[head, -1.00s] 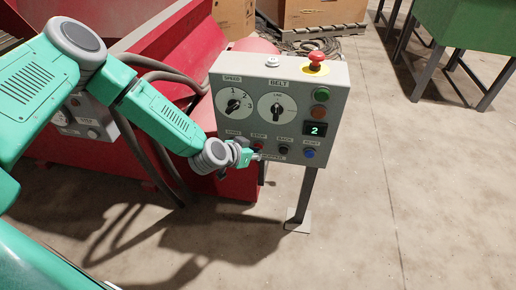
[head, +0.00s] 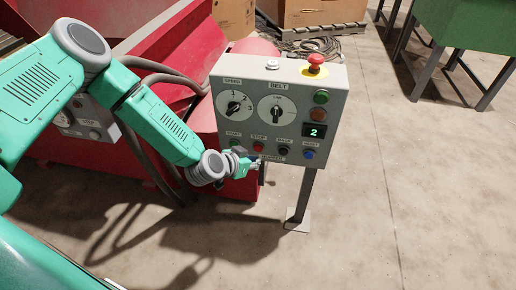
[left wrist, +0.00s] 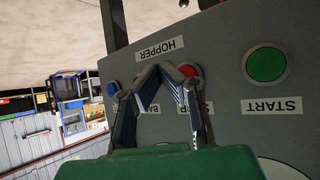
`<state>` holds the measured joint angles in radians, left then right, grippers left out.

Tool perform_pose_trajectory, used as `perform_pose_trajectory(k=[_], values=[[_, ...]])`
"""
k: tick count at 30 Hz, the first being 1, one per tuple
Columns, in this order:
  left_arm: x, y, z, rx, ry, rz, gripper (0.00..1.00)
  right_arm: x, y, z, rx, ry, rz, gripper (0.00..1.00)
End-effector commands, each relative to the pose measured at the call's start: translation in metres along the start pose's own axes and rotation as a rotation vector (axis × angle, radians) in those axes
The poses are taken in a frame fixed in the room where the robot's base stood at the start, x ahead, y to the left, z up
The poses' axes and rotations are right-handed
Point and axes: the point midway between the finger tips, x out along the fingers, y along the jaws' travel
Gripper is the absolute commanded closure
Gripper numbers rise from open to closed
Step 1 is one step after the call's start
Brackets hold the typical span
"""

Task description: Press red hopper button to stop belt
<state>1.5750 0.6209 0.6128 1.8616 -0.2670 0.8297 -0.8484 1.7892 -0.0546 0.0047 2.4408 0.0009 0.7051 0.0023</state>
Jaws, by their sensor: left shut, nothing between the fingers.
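The grey control box (head: 278,115) stands on a post in the head view. Its lower row holds the red stop button (head: 258,147), between a green start button (head: 234,143) and a black one (head: 283,151). The red button also shows in the left wrist view (left wrist: 188,71), partly behind my fingers, beside the large green start button (left wrist: 266,64) and under the upside-down HOPPER label (left wrist: 163,48). My left gripper (head: 257,163) is shut and empty, just below the red button in the head view; its tips also show in the left wrist view (left wrist: 160,68). Contact cannot be told.
A red mushroom button (head: 316,59) on a yellow disc sits on top of the box. Belt and speed dials, a lit display (head: 315,130) reading 2 and a blue reset button (head: 309,154) are on its face. A red hopper (head: 165,50) stands behind.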

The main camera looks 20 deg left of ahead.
Motion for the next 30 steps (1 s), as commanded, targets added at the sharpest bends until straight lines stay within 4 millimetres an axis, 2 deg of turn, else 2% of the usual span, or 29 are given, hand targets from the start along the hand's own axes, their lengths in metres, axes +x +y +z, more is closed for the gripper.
perform_pose_trajectory(k=[11, 30], values=[[-0.025, 0.018, 0.016, 0.0, 0.0, 0.001, 1.0, -0.015, 0.0, -0.001, 0.0, 0.0, 0.0, 0.6], [-0.026, 0.019, 0.018, -0.001, 0.001, 0.001, 1.0, -0.015, 0.0, -0.001, 0.0, 0.0, 0.0, 0.6]])
